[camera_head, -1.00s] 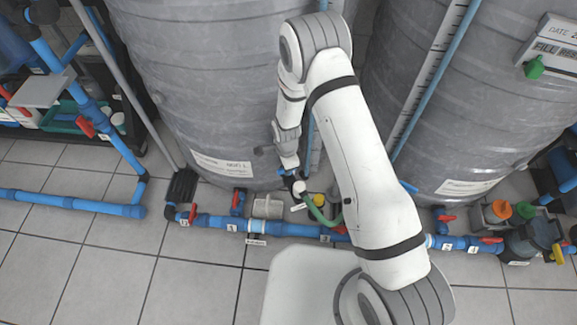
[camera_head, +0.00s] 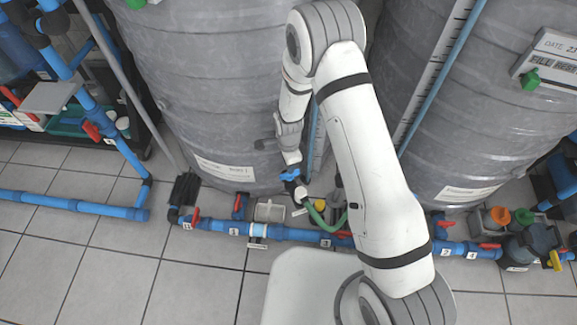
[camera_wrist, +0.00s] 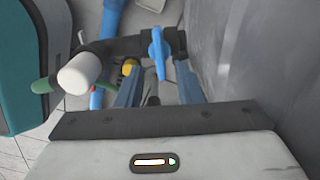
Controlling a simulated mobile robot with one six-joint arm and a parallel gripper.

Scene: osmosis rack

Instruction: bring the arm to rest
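My white arm arches over the floor between two grey tanks, with its wrist pointing down. My gripper (camera_head: 290,158) is just above a small valve with a blue handle (camera_head: 290,175) at the left tank's foot. In the wrist view the blue handle (camera_wrist: 157,52) stands on a dark pipe just beyond the fingertips. My gripper (camera_wrist: 158,88) shows there with its two bluish fingers apart and nothing clearly held between them. The fingers are hard to make out in the head view.
The left tank (camera_head: 215,100) stands close beside my wrist, and the right tank (camera_head: 460,130) is behind my arm. A blue floor pipe (camera_head: 285,233) with red-handled valves runs across. A green hose (camera_head: 325,222) curves by the valve. Tiled floor in front is clear.

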